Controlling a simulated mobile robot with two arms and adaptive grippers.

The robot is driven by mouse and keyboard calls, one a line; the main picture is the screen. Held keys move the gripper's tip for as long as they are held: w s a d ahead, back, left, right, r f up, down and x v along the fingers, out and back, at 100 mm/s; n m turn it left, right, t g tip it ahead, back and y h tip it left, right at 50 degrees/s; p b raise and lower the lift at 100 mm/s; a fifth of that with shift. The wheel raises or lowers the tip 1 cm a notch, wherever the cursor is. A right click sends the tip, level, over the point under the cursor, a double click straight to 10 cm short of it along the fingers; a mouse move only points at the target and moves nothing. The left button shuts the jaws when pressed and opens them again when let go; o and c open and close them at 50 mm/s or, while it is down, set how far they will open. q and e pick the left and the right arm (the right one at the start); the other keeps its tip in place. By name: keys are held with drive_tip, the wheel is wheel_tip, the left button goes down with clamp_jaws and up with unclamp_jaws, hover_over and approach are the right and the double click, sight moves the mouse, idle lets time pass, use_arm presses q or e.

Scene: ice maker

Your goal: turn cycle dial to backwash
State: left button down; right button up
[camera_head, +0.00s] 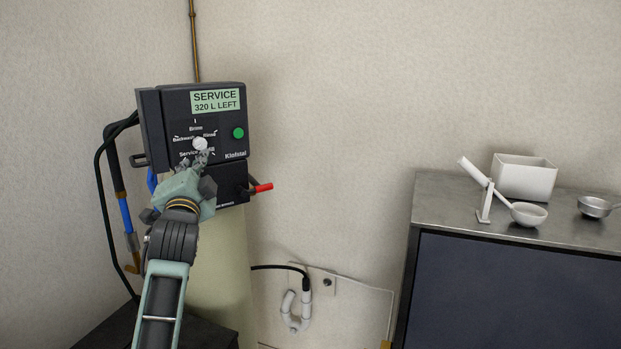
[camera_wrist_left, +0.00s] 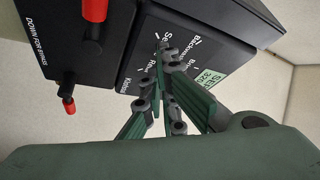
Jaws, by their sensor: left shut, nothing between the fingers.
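The white cycle dial (camera_head: 200,144) is on the front of a black control head, with labels around it that include Brine, Rinse, Backwash and Service. The control head (camera_head: 180,100) has a pale green display reading "SERVICE 320 L LEFT". My left gripper (camera_head: 202,156) is shut, with its fingertips at the lower edge of the dial; I cannot tell whether they touch it. In the left wrist view the fingers (camera_wrist_left: 165,75) reach toward the dial labels, and they hide the dial there. My right gripper is not in view.
A green button (camera_head: 238,133) is right of the dial. A red lever (camera_head: 262,188) sticks out below right. Hoses (camera_head: 125,215) hang at the left. A metal-topped cabinet (camera_head: 450,205) at the right carries a white bin (camera_head: 524,176), a scoop and bowls.

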sight(199, 144)
use_arm(q)
drive_tip(key=shift+w+a+r, duration=0.1)
drive_tip(key=shift+w+a, duration=0.5)
drive_tip(key=shift+w, duration=0.3)
drive_tip(key=shift+w+d+r+p, duration=0.15)
drive_tip(key=shift+d+r+p, duration=0.1)
drive_tip(key=shift+r+p, duration=0.25)
idle(0.4)
drive_tip(key=shift+a+r+p, duration=0.1)
drive_tip(key=shift+r+p, duration=0.25)
drive_tip(key=shift+p, duration=0.15)
